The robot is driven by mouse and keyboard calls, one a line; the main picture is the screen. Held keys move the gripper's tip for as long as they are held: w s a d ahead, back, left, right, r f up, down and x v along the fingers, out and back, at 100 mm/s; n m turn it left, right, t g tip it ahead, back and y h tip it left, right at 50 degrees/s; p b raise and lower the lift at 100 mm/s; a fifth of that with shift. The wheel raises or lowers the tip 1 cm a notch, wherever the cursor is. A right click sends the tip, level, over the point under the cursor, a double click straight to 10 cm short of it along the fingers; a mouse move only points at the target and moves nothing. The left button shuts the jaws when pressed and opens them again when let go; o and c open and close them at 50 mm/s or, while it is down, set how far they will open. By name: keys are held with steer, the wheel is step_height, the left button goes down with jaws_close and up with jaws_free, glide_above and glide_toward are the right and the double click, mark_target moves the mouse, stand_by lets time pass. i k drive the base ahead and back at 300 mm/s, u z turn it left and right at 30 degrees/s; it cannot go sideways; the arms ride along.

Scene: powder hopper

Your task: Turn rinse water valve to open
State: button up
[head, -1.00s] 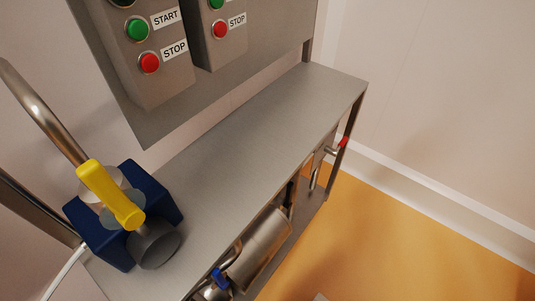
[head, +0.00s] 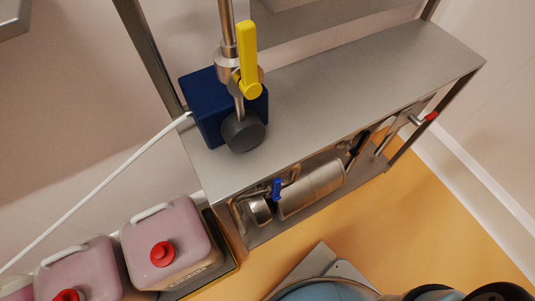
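Three coloured valve handles show in the head view, and no readable label tells which is the rinse water valve. A small blue handle (head: 277,189) stands on the pipework under the steel counter. A red-tipped handle (head: 431,116) sticks out near the counter's right end. A larger yellow handle (head: 248,62) sits on a steel pipe above a dark blue box (head: 203,105) on the counter. Whether each valve is open or shut cannot be told. My gripper is not in view.
The steel counter (head: 350,85) is mostly bare right of the blue box. A steel cylinder (head: 312,190) lies below it. Pinkish canisters with red caps (head: 165,240) stand at lower left, with a white hose (head: 100,185) above.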

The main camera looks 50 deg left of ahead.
mark_target(276, 196)
steer(key=z, duration=0.65)
steer(key=i, duration=0.1)
steer(key=u, duration=2.4)
steer(key=k, duration=1.1)
steer(key=u, duration=0.45)
steer(key=i, duration=1)
steer(key=z, duration=0.75)
steer(key=k, duration=0.1)
steer(key=u, duration=0.5)
